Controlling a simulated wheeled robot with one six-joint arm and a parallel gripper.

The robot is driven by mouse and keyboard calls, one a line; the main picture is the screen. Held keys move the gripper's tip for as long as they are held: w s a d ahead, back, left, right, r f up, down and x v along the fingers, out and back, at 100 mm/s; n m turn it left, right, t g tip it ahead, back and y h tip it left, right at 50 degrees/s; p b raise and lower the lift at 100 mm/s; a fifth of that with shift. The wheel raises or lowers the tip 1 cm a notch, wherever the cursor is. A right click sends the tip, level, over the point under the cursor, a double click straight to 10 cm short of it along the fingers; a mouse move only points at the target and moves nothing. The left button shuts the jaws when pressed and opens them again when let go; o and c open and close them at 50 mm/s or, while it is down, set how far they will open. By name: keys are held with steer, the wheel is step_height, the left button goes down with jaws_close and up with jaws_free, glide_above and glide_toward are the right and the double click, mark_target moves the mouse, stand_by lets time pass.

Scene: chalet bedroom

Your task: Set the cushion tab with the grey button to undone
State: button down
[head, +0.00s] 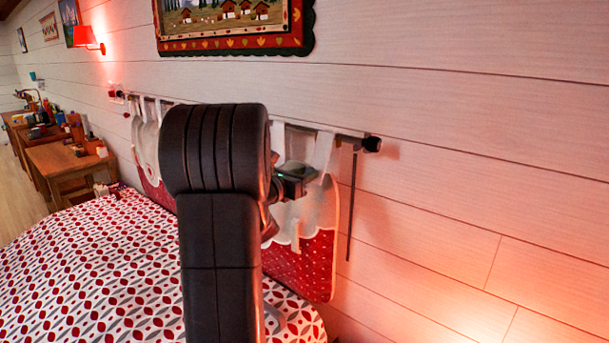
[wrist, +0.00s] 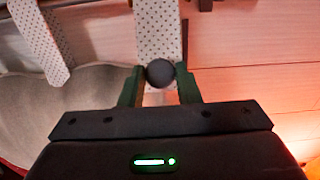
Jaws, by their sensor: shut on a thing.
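The cushion tab (wrist: 158,28) is a pale strip with small dark dots. In the wrist view it hangs down from the top edge to between my fingers. The round dark grey button (wrist: 160,73) sits at its lower end. My gripper (wrist: 160,80) is shut on the button, with one green finger at each side of it. In the head view my gripper (head: 297,178) is at the right end of the red and white cushion (head: 318,262), close to the wall. My arm hides the middle of the cushion and the button there.
A rod (head: 350,138) on the wall carries the cushion by several tabs. A second dotted tab (wrist: 40,38) hangs at the left in the wrist view. A thin dark rod (head: 351,205) hangs at the right. The bed (head: 90,265) lies below. The wall at right is bare.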

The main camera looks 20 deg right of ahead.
step_height(320, 180, up, 13)
steer(key=s+a+p, duration=0.1)
steer(key=a+p, duration=0.2)
steer(key=p, duration=0.1)
steer(key=shift+s+g+y, duration=0.3)
steer(key=shift+g, duration=0.1)
steer(key=c, duration=1.9)
jaws_free()
steer(key=shift+d, duration=0.4)
steer(key=o, duration=0.4)
steer(key=shift+f, duration=0.1)
steer(key=o, duration=0.4)
steer(key=shift+a+f, duration=0.1)
steer(key=shift+a, duration=0.05)
steer(key=shift+a, duration=0.1)
